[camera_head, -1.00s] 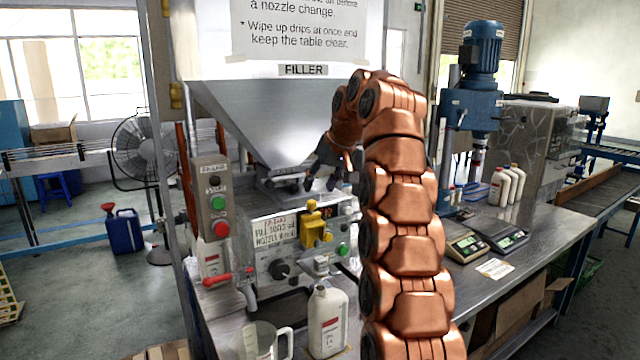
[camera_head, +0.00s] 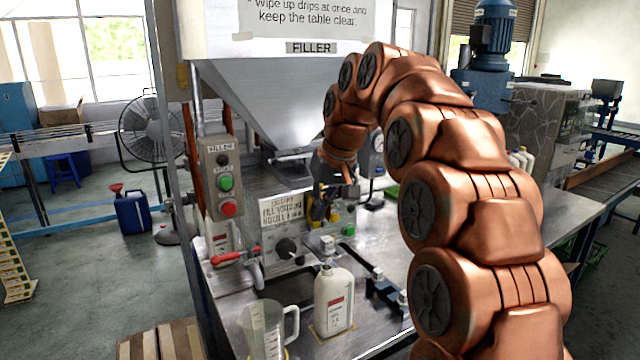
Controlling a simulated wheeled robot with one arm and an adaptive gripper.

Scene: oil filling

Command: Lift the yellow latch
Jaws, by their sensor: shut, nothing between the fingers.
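The yellow latch (camera_head: 334,215) is on the front panel of the filler (camera_head: 290,240), right of the taped label. Only slivers of yellow show, because my gripper covers most of it. My gripper (camera_head: 321,212) points down in front of the latch, with its dark fingers shut. Whether the fingers touch the latch or are just in front of it, I cannot tell.
A white bottle (camera_head: 334,302) stands on the metal table below the panel, with a clear jug (camera_head: 266,328) to its left. A red-handled valve (camera_head: 236,257) sticks out at the left. A control box (camera_head: 222,178) with green and red buttons hangs above it.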

